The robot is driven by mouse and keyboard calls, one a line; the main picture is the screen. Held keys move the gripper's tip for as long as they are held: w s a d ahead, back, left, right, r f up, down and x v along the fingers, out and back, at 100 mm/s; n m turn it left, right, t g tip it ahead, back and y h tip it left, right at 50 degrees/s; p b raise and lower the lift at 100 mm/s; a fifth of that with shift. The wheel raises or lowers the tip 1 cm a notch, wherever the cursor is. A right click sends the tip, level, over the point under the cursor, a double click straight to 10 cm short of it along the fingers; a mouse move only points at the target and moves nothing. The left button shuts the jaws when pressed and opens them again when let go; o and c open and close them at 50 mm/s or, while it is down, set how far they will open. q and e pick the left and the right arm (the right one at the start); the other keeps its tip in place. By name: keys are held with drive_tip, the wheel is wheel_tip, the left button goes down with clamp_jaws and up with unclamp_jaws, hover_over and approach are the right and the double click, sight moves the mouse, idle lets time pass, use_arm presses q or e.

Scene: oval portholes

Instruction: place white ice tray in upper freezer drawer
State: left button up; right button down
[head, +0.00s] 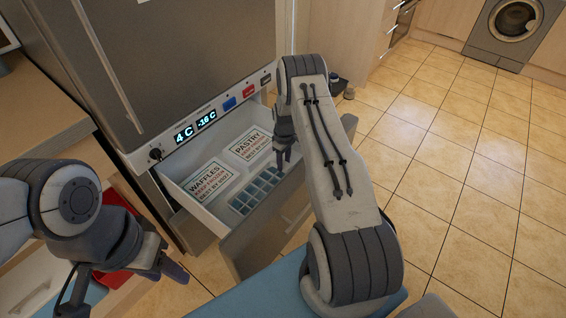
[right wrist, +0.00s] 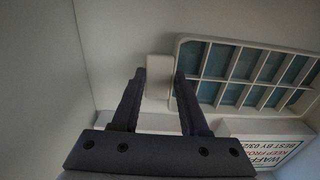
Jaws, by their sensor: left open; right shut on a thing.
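The white ice tray (head: 257,191), with blue-grey compartments, lies in the open freezer drawer (head: 262,222) beside the boxes. It also shows in the right wrist view (right wrist: 250,112). My right gripper (head: 284,164) reaches down into the drawer at the tray's right end. In the right wrist view its fingers (right wrist: 160,85) are shut on a white tab at the tray's end. Whether the tray rests fully on the drawer floor I cannot tell. My left gripper (head: 168,268) is open and empty, outside the drawer to the left.
A waffles box (head: 208,183) and a pastry box (head: 249,147) lie in the drawer. The fridge panel (head: 195,130) above it shows 4 C and -16 C. A red bin (head: 112,275) sits at lower left. Tiled floor (head: 450,180) is free on the right.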

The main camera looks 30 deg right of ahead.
drive_tip(key=shift+c, duration=2.1)
unclamp_jaws()
